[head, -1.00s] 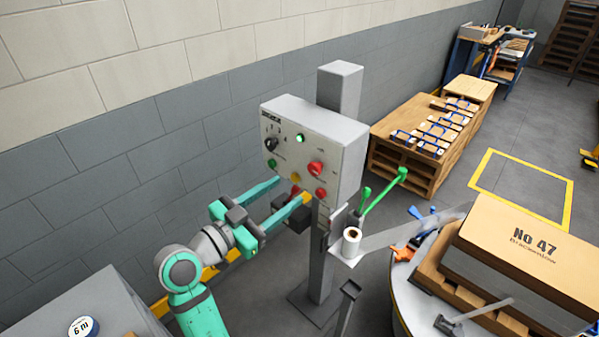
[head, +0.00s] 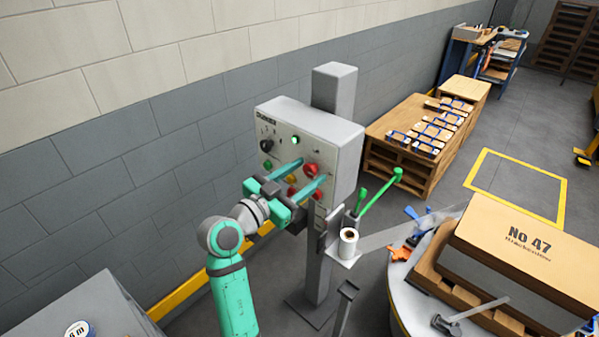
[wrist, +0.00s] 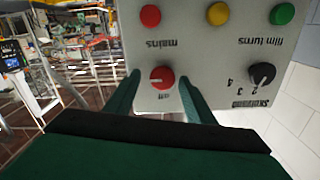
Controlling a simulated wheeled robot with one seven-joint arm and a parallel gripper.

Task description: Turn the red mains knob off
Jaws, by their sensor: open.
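The red mains knob (head: 311,170) is on the front of the grey control box (head: 335,150). In the wrist view the red mains knob (wrist: 163,76) shows upside down, between the words "mains" and "off", with a small white mark on its left part. My gripper (head: 312,171) is open, its two teal fingers reaching toward the panel. In the wrist view my gripper (wrist: 160,78) has one fingertip on each side of the knob, with gaps visible. I cannot tell how far the tips reach along the knob's depth.
The panel also has a black selector knob (wrist: 262,74), a red button (wrist: 150,15), a yellow button (wrist: 218,13) and a green button (wrist: 283,13). A boxed pallet (head: 520,235) is farther right.

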